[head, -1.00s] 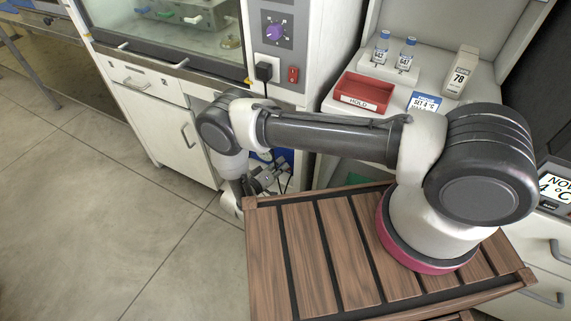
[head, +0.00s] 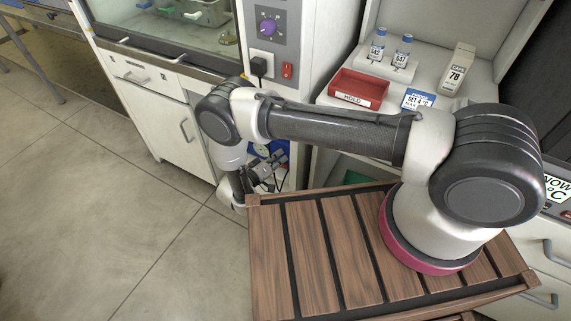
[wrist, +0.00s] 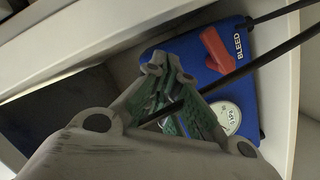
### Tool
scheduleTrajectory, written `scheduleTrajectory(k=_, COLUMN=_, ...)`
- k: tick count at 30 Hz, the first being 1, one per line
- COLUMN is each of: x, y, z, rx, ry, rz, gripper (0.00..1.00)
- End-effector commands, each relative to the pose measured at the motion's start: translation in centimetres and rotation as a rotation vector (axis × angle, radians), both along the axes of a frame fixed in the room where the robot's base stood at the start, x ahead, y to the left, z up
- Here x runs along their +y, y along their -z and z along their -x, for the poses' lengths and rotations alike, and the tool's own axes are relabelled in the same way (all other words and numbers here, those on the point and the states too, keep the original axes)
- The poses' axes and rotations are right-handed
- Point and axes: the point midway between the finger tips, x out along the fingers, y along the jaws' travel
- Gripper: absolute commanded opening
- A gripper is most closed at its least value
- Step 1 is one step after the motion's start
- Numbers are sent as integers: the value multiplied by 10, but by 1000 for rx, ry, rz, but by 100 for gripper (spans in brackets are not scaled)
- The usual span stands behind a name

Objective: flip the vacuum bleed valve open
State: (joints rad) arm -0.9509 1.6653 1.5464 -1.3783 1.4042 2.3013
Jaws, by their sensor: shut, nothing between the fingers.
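The bleed valve's red lever (wrist: 217,49) sits on a blue housing (wrist: 190,45) beside the printed word BLEED in the wrist view. A round white gauge (wrist: 226,116) is on the same housing, partly hidden by my gripper. My gripper (wrist: 160,66) is shut and empty, its fingertips over the housing, left of the lever in the picture and apart from it. Depth between them is hard to judge. In the head view the blue housing (head: 263,150) shows in the open bay under the cabinet, mostly behind my arm; the lever cannot be made out there.
Black hoses (wrist: 270,57) cross the housing close to the lever and pass by my fingers. Pale bay walls (wrist: 283,100) stand close around.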

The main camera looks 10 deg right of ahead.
Motion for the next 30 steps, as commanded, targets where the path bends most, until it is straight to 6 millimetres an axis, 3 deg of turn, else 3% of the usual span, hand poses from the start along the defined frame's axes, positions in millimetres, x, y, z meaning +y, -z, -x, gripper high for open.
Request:
scheduleTrajectory(k=2, x=9, y=-10, z=-6, rx=-2, ry=1, rz=-2, gripper=0)
scheduleTrajectory(k=19, x=61, y=-29, z=57, rx=1, ry=-2, rz=0, gripper=0)
scheduleTrajectory(k=30, x=70, y=-33, z=70, rx=0, ry=2, rz=1, gripper=0)
